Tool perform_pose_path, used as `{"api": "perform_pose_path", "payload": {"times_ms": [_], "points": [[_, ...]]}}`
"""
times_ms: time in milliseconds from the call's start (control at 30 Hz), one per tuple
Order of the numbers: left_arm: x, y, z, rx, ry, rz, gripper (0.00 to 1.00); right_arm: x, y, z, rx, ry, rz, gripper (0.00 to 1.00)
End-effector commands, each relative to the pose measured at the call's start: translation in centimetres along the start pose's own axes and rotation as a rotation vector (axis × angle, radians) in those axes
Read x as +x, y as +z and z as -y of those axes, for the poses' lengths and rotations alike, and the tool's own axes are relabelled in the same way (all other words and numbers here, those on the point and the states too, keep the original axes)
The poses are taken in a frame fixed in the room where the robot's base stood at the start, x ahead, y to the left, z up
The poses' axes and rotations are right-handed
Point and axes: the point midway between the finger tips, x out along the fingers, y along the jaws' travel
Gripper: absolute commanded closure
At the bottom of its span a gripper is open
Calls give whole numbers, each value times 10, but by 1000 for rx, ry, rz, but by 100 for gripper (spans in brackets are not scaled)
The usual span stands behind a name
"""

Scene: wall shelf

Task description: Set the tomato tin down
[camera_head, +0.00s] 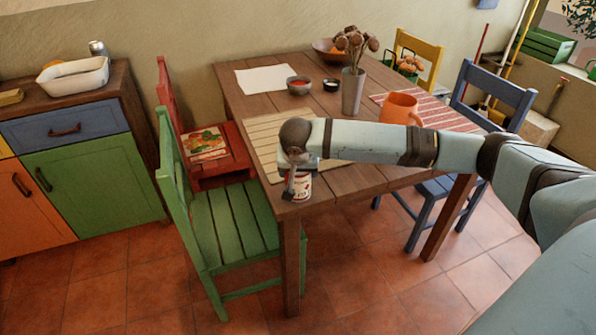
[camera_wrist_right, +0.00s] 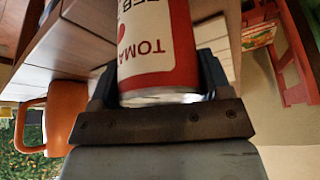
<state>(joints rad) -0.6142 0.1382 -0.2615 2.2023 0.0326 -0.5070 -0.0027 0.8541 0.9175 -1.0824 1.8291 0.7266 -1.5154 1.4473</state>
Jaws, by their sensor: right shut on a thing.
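The tomato tin (camera_head: 301,188), red and white, shows at the near left corner of the wooden table (camera_head: 345,184). Its upper part is hidden by my right gripper (camera_head: 297,168), which is shut on it from above. In the right wrist view the tin (camera_wrist_right: 157,45) sits between the two fingers, its label lettering upside down in the picture. I cannot tell whether the tin's base touches the table top or hangs just above it. My left gripper is not in view.
A slatted placemat (camera_head: 262,146) lies behind the tin. An orange mug (camera_head: 400,108), a grey vase (camera_head: 352,92) and small bowls (camera_head: 299,86) stand farther back. A green chair (camera_head: 228,220) is left of the corner. The table edge is very near the tin.

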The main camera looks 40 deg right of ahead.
Motion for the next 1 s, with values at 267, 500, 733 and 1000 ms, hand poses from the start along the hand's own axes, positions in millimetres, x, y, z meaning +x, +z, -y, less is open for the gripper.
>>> {"api": "perform_pose_path", "payload": {"times_ms": [267,500,733,1000], "points": [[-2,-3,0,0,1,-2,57,-1,0,0,0,-2,-1,66],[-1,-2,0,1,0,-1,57,1,0,0,0,-1,0,3],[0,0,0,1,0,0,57,0,0,0,0,-2,-1,3],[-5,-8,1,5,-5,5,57,-45,-2,1,-1,-5,0,3]]}}
